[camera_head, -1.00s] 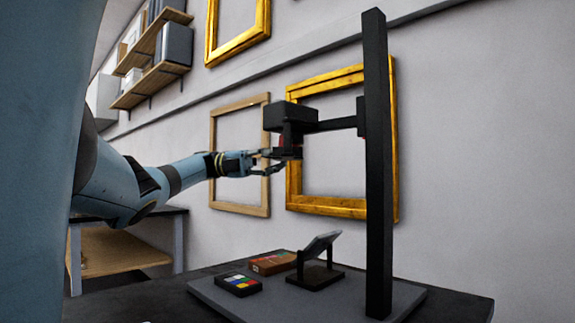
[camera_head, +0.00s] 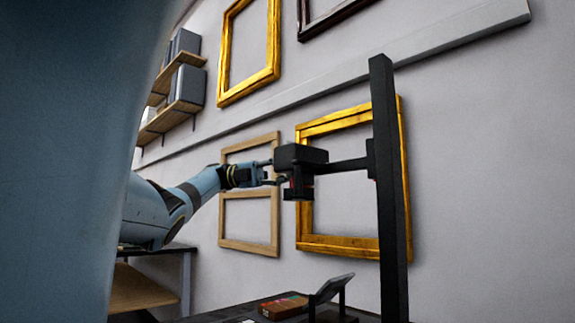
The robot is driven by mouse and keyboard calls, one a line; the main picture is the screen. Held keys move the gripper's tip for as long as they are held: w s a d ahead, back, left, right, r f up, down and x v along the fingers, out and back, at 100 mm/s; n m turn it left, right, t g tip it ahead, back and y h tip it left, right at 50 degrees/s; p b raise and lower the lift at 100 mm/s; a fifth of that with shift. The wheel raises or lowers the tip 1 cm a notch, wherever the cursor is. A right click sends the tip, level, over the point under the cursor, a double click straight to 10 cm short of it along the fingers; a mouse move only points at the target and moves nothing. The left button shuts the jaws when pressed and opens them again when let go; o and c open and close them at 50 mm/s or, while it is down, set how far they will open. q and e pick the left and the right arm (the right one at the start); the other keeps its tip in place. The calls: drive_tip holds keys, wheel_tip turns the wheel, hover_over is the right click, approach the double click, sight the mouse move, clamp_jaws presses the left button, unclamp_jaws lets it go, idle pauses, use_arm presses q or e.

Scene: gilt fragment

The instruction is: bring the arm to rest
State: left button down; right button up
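My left arm comes in from the left, blue with dark joints. My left gripper (camera_head: 270,173) has its two dark fingers spread apart, with nothing seen between them. It is at the left side of the black box-shaped head (camera_head: 302,156) on the stand's side arm. The fingertips come close to that head in the picture; I cannot tell whether they touch it or are at another depth. My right gripper is not in view.
A tall black post (camera_head: 388,200) carries the head. A brown box (camera_head: 283,306) and a tilted panel (camera_head: 331,288) are on the dark table below. A gilt frame (camera_head: 402,190) and a wooden frame (camera_head: 249,245) are on the wall behind. Wall space at right is bare.

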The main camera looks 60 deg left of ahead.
use_arm(q)
drive_tip(key=shift+r, duration=1.25)
